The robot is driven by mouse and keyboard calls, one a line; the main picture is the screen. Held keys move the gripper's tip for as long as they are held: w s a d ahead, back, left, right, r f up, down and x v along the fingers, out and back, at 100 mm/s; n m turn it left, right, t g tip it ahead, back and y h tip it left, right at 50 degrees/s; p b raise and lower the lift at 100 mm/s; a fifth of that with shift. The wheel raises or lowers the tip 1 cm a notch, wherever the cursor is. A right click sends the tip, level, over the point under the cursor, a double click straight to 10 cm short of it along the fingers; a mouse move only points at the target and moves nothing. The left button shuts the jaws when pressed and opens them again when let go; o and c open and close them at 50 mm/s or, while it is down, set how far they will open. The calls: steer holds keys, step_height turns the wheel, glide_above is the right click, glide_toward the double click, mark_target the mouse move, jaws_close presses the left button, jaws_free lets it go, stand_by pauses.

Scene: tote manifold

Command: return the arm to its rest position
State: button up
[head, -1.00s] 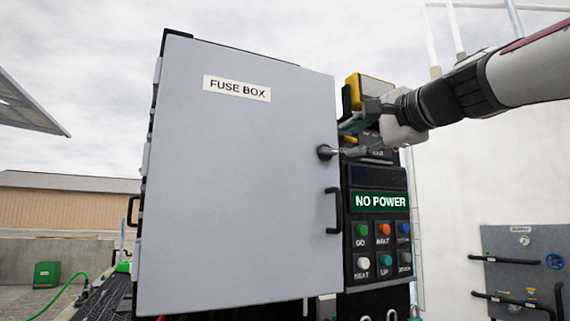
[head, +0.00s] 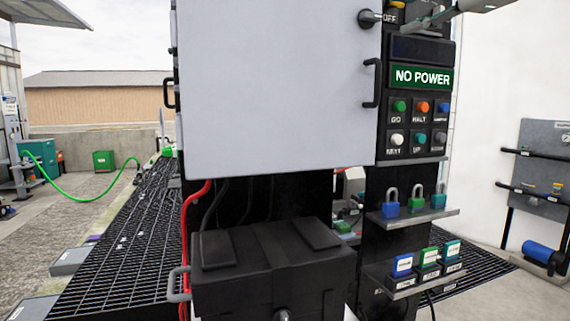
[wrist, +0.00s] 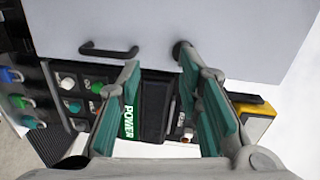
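My gripper (wrist: 160,100) shows in the wrist view with its two green-padded fingers spread apart and nothing between them. Past the fingers are the control panel with its green "POWER" sign (wrist: 128,122) and a dark round knob (wrist: 181,48) on the grey door. In the head view only a small part of my gripper (head: 462,8) shows at the top right edge, beside the "OFF" switch (head: 390,16). The rest of my arm is out of the head view. I cannot tell whether a finger touches the knob.
The grey fuse box door (head: 280,90) is shut, with a black handle (head: 372,83). Padlocks stand on a shelf (head: 440,217) below the buttons, above a lower shelf (head: 405,291) of tagged blocks. A black case (head: 265,265) is below the door. A white wall is at right.

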steer(key=s+f+n+g+h+p, duration=0.2)
steer(key=s+f+n+g+p, duration=0.2)
steer(key=s+f, duration=1)
steer(key=s+a+f+n+g+h+p, duration=0.1)
steer(key=s+f+n+g+h+p, duration=0.2)
steer(key=s+f+n+g, duration=0.4)
steer(key=s+f+n, duration=0.1)
steer(key=s+f, duration=0.3)
steer(key=f, duration=0.3)
steer(key=s+f+n+p, duration=0.1)
steer(key=s+f, duration=0.2)
steer(key=f, duration=0.4)
steer(key=shift+s+a+f+g+h, duration=0.25)
steer(key=shift+s+f+g+h, duration=0.05)
steer(key=shift+s+g, duration=0.1)
